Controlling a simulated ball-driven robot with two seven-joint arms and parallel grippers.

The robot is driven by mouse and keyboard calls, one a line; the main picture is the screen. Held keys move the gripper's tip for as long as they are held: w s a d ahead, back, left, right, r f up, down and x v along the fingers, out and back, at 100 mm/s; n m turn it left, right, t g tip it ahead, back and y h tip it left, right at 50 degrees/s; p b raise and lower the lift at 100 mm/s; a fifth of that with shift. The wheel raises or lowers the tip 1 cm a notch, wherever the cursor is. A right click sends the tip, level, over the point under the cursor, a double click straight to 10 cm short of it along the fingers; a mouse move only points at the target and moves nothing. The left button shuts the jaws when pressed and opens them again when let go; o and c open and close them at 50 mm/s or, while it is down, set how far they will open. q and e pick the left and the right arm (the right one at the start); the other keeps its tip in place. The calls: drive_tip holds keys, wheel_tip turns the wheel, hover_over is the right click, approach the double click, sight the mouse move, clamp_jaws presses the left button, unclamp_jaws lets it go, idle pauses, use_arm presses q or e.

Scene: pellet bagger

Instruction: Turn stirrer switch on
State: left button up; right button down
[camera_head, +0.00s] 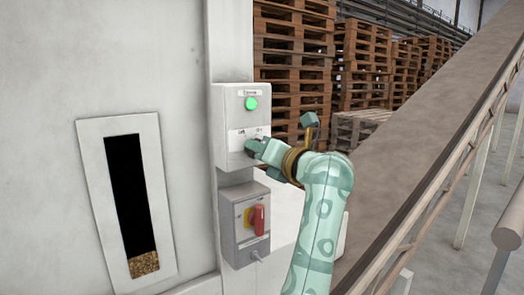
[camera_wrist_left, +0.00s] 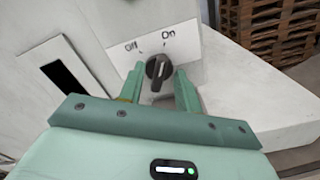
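The stirrer switch is a black rotary knob (camera_wrist_left: 158,70) on a white plate marked Off at left and On at right. Its upper end appears to point towards On. The grey control box (camera_head: 229,101) carries it on its lower front, where my gripper mostly hides it in the head view. A green lamp (camera_head: 251,103) above it looks lit. My left gripper (camera_head: 258,147) is at the box. In the left wrist view its fingers (camera_wrist_left: 160,78) stand apart on either side of the knob; firm contact cannot be seen. My right gripper is not in view.
Below is a second grey box (camera_head: 239,248) with a red handle (camera_head: 257,220) on yellow, close under my left gripper. A sloping conveyor (camera_head: 420,150) rises at right. Pallet stacks (camera_head: 362,62) stand behind. A tall sight window (camera_head: 130,195) is in the wall at left.

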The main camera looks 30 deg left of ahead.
use_arm(q)
drive_tip(key=v, duration=1.6)
drive_tip(key=shift+d+b, duration=0.2)
drive_tip(key=shift+b, duration=0.25)
